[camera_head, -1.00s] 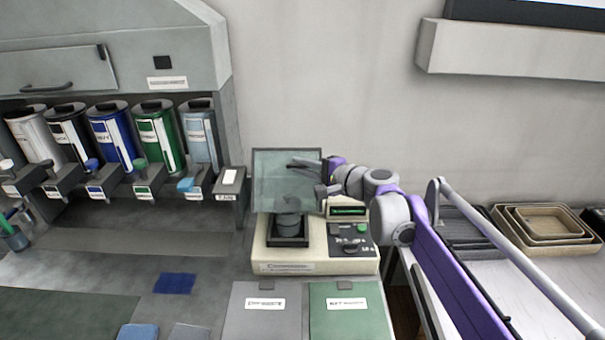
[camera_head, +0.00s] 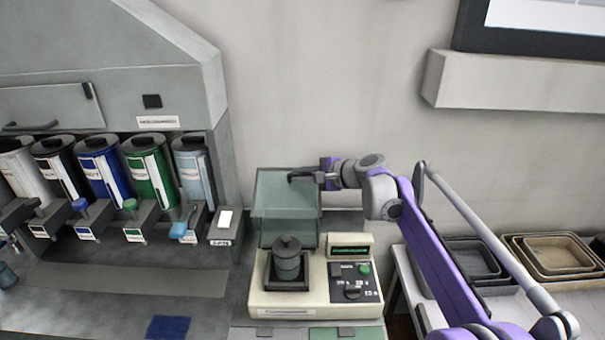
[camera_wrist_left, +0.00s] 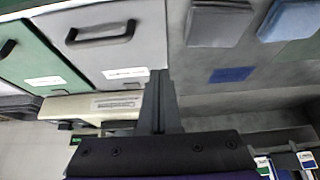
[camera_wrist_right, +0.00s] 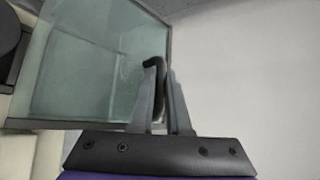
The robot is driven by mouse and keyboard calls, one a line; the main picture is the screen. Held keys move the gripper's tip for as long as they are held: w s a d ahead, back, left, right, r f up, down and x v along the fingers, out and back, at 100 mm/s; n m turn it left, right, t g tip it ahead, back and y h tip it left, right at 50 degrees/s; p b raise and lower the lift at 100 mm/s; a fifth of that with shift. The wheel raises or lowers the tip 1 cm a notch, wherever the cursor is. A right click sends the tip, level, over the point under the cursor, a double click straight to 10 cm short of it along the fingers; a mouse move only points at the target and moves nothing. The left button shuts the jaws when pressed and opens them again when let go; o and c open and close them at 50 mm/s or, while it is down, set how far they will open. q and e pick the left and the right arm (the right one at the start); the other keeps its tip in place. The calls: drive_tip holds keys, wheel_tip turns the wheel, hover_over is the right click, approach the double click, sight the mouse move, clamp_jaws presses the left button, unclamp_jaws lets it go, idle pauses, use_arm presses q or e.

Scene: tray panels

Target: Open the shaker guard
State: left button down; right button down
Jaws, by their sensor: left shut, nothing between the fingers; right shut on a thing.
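The shaker (camera_head: 315,298) is a cream box with a dark jar (camera_head: 287,258) standing upright in its holder. Its clear greenish guard (camera_head: 285,225) is raised behind the jar, leaving the jar uncovered in front. My right gripper (camera_head: 308,178) is at the guard's upper edge. In the right wrist view, its fingers (camera_wrist_right: 162,75) are shut on the guard's dark handle (camera_wrist_right: 152,64), with the glass panel (camera_wrist_right: 85,65) to the left. My left gripper (camera_wrist_left: 160,85) is shut and empty, seen only in its wrist view, over the counter front.
Several coloured canisters (camera_head: 148,175) stand in a dispenser rack at left. A display (camera_head: 349,252) and control panel (camera_head: 354,282) are at the shaker's right. Nested trays (camera_head: 545,250) lie on the right bench. Grey counter left of the shaker is largely clear.

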drive_tip(key=shift+s+a, duration=0.1)
drive_tip(key=shift+a, duration=0.05)
drive_tip(key=c, duration=1.2)
unclamp_jaws()
drive_tip(key=shift+o, duration=0.2)
drive_tip(key=v, duration=1.1)
drive_tip(key=shift+b, duration=0.35)
